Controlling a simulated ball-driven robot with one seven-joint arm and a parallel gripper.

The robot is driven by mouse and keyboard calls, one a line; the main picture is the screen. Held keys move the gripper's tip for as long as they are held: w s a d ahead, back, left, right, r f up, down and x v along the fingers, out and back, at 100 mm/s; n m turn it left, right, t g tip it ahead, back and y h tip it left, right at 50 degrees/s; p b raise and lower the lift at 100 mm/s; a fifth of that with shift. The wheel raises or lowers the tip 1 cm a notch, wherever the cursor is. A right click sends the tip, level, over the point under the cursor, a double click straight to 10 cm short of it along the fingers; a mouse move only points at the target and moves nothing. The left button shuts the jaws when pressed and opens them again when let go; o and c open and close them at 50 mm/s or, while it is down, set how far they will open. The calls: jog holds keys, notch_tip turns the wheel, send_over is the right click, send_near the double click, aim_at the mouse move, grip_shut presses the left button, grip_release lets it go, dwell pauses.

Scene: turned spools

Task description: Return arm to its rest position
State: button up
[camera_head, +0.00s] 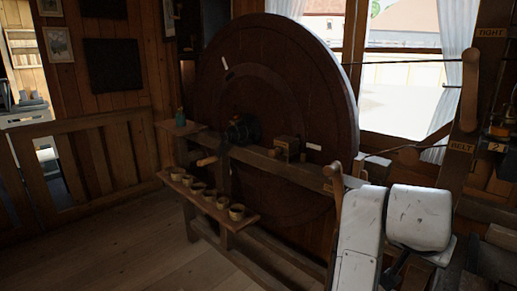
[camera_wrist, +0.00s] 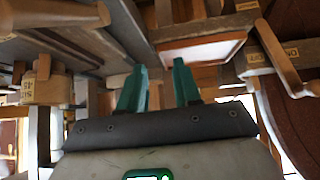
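My gripper (camera_wrist: 159,82) shows in the wrist view with its two green fingers apart and nothing between them. It is not visible in the head view. My white arm (camera_head: 385,230) is folded at the lower right of the head view, in front of the bench's right end. In the wrist view the fingers point toward wooden beams and a pale, red-edged panel (camera_wrist: 203,51); I cannot tell the distance to them.
A large dark wheel (camera_head: 270,75) stands behind a wooden bench frame. Several small cups or spools (camera_head: 222,202) sit on its low shelf. A wooden lever (camera_head: 469,90) and signed post stand at right. Floor (camera_head: 120,250) is clear at left.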

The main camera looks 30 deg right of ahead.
jog(key=s+a+f+n+y, duration=0.1)
jog(key=a+f+n, duration=0.15)
jog(key=f, duration=0.25)
jog(key=s+a+f+n+t+y, duration=0.1)
jog(key=a+f+n, duration=0.1)
jog(key=f+n, duration=0.3)
jog(key=s+a+f+n+y, duration=0.1)
jog(key=a+f+n, duration=0.1)
jog(key=f, duration=0.4)
jog(key=s+a+f+n+g+y+p, duration=0.1)
jog(key=s+a+f+n+y, duration=0.3)
jog(key=s+a+f, duration=0.8)
notch_tip(320, 180, down, 2)
jog(key=shift+s+a+n+g+y, duration=0.2)
jog(key=shift+a+n+g+y, duration=0.15)
jog(key=shift+a+g+y, duration=0.25)
